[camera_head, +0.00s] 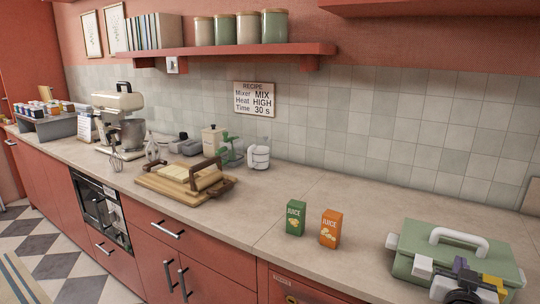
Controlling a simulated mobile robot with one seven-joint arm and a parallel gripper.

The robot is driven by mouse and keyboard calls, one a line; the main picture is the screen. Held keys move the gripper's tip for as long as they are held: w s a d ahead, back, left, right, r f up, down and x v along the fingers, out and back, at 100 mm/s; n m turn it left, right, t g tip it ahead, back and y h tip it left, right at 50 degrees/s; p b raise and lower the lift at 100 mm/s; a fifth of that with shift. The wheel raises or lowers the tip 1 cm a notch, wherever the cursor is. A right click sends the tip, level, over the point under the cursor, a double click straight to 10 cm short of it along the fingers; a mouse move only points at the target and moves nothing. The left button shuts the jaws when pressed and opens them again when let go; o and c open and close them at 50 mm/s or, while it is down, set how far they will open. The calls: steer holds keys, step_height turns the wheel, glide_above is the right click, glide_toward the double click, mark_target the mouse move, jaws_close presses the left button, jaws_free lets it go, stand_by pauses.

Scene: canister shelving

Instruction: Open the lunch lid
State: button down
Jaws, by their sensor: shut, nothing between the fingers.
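The green lunch box (408,262) stands on the counter at the lower right. Its lid (418,231) looks closed, with a white handle (458,240) raised on top. A white latch-like piece (392,241) shows at its left end. My gripper (461,272) is shut and empty, at the near side of the lunch box by the bottom edge of the view. It hides part of the box's front. I cannot tell whether its fingertips touch the box.
A green juice carton (296,217) and an orange juice carton (330,228) stand left of the lunch box. A wooden board (160,188) with a press-like tool lies farther left. A stand mixer (120,105) is beyond it. The counter (350,200) behind the cartons is clear.

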steer(key=shift+r, duration=0.15)
steer(key=r+p, duration=0.3)
steer(key=w+r+p, duration=0.1)
steer(key=r, duration=0.1)
steer(key=shift+w+d+r, duration=0.1)
steer(key=shift+d+r, duration=0.15)
steer(key=shift+d, duration=0.1)
stand_by(0.4)
steer(key=w+r, duration=0.1)
steer(key=w+d+r+p, duration=0.1)
steer(key=r, duration=0.1)
steer(key=w+d+r, duration=0.1)
steer(key=shift+r+p, duration=0.4)
stand_by(0.4)
stand_by(0.3)
